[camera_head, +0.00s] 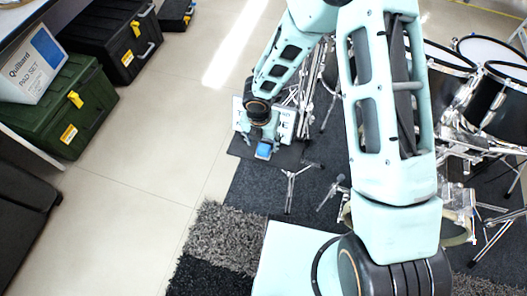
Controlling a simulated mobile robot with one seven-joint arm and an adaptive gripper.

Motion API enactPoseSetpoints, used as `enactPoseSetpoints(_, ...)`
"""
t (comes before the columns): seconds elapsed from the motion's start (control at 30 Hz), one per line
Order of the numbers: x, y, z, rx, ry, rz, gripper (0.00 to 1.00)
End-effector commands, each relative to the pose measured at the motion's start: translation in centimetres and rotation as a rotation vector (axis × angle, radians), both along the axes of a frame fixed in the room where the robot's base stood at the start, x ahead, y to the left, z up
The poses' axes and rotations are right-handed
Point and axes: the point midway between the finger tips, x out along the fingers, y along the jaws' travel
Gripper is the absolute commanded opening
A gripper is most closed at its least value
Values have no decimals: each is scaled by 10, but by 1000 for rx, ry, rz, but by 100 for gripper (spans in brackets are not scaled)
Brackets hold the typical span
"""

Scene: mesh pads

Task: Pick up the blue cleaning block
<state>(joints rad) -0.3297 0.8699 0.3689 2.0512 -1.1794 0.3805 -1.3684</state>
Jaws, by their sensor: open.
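A small blue block (264,150) lies low near the dark mat, in front of a white sign-like board (286,122) with dark lettering. My gripper (262,140) is at the end of my pale green arm, right above or around the block. The fingers are small and partly merge with the board behind them. The gripper is open. I cannot tell whether the fingers touch the block.
A drum kit (480,95) with chrome stands fills the right side. Dark carpet (265,190) and a grey shaggy rug (222,236) lie below. Green (65,105) and black (112,38) toolboxes stand at the left. Pale floor (150,150) between is clear.

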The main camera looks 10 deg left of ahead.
Motion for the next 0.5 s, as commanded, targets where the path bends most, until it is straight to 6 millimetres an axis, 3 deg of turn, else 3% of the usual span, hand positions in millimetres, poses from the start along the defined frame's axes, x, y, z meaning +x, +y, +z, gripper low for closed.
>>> enactPoseSetpoints(0.2, 3, -3, -37, -2, 2, 2, 54)
enactPoseSetpoints(0.5, 5, -3, -42, -1, 0, 0, 54)
